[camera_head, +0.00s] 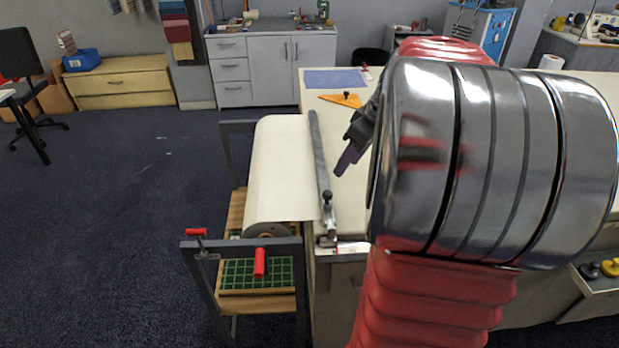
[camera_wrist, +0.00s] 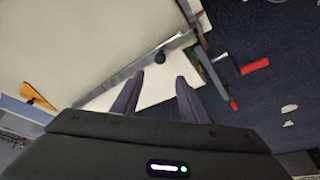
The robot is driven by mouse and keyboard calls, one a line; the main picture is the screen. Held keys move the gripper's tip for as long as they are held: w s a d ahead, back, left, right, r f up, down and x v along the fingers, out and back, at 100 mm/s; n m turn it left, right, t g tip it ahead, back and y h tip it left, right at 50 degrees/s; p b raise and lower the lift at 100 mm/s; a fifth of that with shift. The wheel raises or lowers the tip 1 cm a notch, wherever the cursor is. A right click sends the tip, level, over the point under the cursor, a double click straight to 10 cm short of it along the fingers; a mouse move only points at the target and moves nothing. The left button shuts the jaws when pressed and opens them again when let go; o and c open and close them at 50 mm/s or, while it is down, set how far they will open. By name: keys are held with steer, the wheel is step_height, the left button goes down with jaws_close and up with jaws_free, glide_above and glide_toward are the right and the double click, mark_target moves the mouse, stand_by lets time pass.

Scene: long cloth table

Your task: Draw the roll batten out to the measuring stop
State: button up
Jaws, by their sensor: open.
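A long grey bar (camera_head: 318,150), which looks like the roll batten, lies along the table's left end beside the cream roll (camera_head: 275,165). A small black knob (camera_head: 327,196) stands near its near end. In the wrist view the bar (camera_wrist: 121,78) runs diagonally beyond my fingertips, with the knob (camera_wrist: 160,57) ahead of the gap between them. My gripper (camera_head: 343,168) is open and empty, just right of the bar in the head view; its fingers (camera_wrist: 159,80) also show in the wrist view. I cannot identify the measuring stop; my arm hides much of the table.
Open floor (camera_head: 120,220) lies to the left.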

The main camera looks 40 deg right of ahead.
mark_target(328, 193)
stand_by(0.3)
steer(key=x, duration=1.3)
steer(key=shift+f, duration=0.4)
steer(key=shift+c, duration=0.5)
jaws_close()
